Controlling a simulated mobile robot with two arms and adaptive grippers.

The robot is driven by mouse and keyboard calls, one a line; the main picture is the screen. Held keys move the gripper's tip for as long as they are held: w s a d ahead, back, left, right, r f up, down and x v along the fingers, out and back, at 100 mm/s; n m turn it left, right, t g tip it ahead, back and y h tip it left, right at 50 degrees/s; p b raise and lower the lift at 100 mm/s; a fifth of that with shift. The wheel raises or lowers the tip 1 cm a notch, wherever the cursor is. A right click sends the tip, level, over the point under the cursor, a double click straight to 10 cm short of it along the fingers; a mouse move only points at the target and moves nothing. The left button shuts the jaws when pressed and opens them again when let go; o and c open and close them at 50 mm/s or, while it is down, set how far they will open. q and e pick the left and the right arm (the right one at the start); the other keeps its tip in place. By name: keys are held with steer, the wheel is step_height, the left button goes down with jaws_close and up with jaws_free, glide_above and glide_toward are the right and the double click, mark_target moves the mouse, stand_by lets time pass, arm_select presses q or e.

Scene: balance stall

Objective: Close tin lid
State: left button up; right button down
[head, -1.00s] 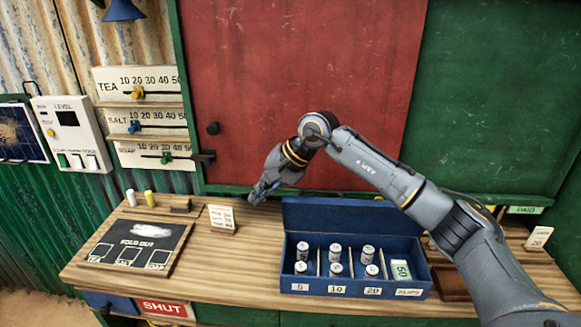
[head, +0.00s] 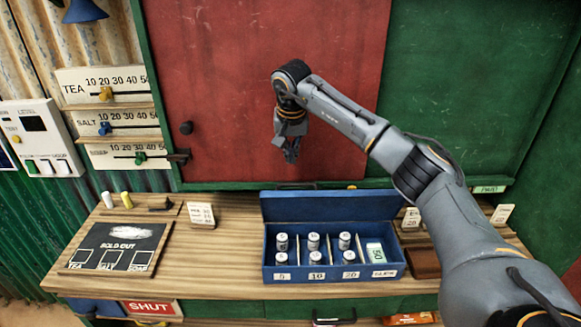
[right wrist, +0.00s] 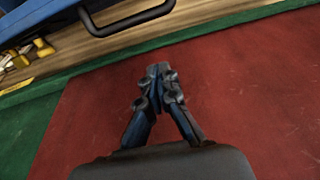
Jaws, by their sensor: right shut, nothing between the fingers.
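A blue tin (head: 334,283) stands on the wooden counter with its lid (head: 330,206) raised upright along the back edge. Inside are several small grey-white cylinders in compartments and a green "50" slip (head: 375,251) in the right compartment. My right gripper (head: 291,157) is shut and empty, pointing down in front of the red panel, above and behind the lid and apart from it. In the right wrist view its closed fingers (right wrist: 163,75) show against the red panel. My left gripper is not in view.
A small price card (head: 201,215) stands left of the tin. A brown tray (head: 423,262) sits right of it. Bare counter (head: 225,255) lies between board and tin.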

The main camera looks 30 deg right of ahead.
steer(key=s+a+f+p, duration=0.1)
steer(key=s+f, duration=0.1)
steer(key=f, duration=0.1)
steer(key=shift+s+a+f+p, duration=0.15)
steer(key=shift+s+a+p, duration=0.2)
steer(key=shift+a, duration=0.05)
